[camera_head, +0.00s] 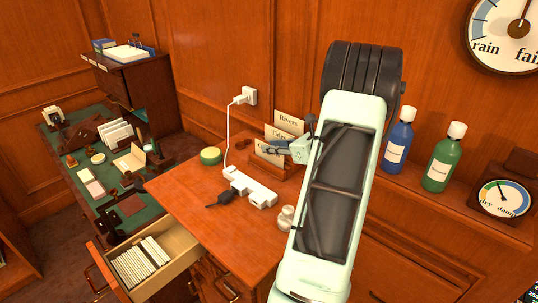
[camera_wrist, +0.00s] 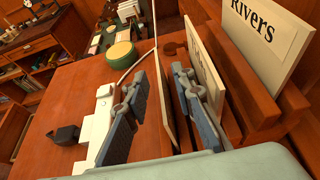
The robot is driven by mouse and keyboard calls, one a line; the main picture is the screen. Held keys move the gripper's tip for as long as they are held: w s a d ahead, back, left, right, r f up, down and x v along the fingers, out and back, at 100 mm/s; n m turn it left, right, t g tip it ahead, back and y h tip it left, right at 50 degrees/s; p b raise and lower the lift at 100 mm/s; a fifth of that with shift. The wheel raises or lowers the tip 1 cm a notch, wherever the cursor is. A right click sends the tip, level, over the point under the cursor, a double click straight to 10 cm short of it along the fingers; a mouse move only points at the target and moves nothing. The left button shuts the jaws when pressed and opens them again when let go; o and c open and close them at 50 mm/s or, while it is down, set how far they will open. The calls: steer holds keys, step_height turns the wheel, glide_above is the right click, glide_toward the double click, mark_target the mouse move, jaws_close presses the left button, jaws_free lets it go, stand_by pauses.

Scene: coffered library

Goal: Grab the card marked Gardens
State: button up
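A wooden rack (camera_head: 287,172) on the desk holds upright cream cards in a row. The back card reads Rivers (camera_head: 289,121) and the middle one reads Tides (camera_head: 278,133). The front card (camera_head: 268,157) is partly covered by my gripper (camera_head: 272,148), and I cannot read its word. In the wrist view my gripper (camera_wrist: 157,85) is open, with one finger on each side of a thin upright panel seen nearly edge-on, which appears to be the front card (camera_wrist: 163,105). A gap shows on its left side. The Rivers card (camera_wrist: 262,30) stands at the right.
Blue (camera_head: 397,147) and green (camera_head: 443,162) bottles stand right of my arm. An open drawer (camera_head: 146,265) juts out at lower left.

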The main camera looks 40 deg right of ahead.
steer(key=shift+x, duration=1)
steer(key=shift+r, duration=0.1)
steer(key=shift+c, duration=0.2)
jaws_close()
